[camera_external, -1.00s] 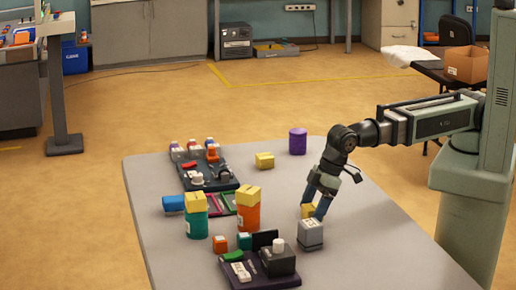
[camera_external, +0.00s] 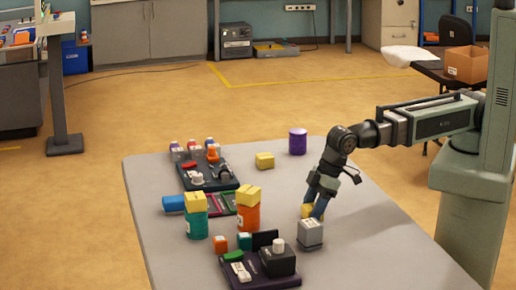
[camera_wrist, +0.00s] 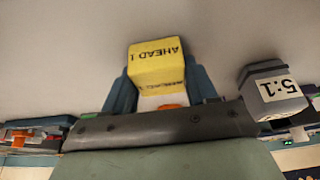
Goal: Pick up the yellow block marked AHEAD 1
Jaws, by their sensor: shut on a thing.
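The yellow block marked AHEAD 1 (camera_wrist: 156,66) shows in the wrist view, its lettering upside down, between the two fingers of my gripper (camera_wrist: 157,85). In the external view the yellow block (camera_external: 307,211) is at the fingertips of my gripper (camera_external: 312,209), low at the table, just behind a grey block. My gripper is shut on the yellow block. I cannot tell whether the block touches the table.
Another yellow block (camera_external: 264,160) and a purple cylinder (camera_external: 298,141) stand farther back. Trays and yellow-topped cans (camera_external: 248,218) are to the left.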

